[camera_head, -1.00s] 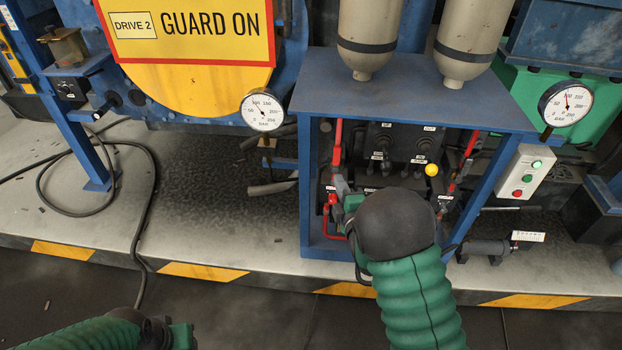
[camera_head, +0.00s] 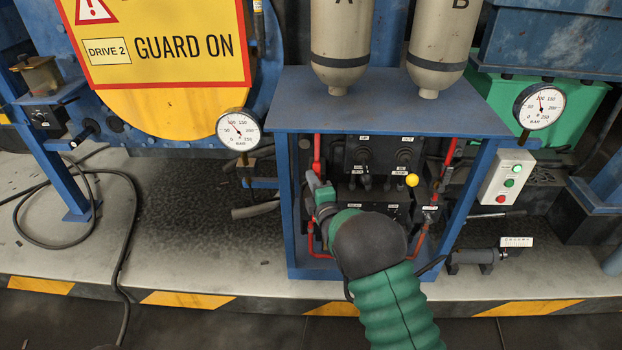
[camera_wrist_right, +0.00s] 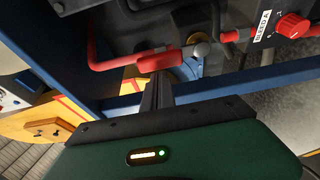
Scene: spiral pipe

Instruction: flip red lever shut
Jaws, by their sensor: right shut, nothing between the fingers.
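In the right wrist view, a red lever (camera_wrist_right: 135,60) with a thick sleeve lies across the top, bent upward at its left end. My right gripper (camera_wrist_right: 158,85) is shut and empty, its dark fingers pointing up at the sleeve; I cannot tell whether they touch it. In the head view, the right gripper (camera_head: 313,181) is at the left side of the blue-framed valve cabinet, beside a red upright part (camera_head: 317,150). My wrist hides part of the lower cabinet. My left gripper is not in view.
A red knob (camera_wrist_right: 292,25) labelled BLEED sits right of the lever. The blue cabinet frame (camera_head: 290,215) borders the work area. A yellow ball knob (camera_head: 412,180), a pressure gauge (camera_head: 239,130) and a button box (camera_head: 507,178) are nearby.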

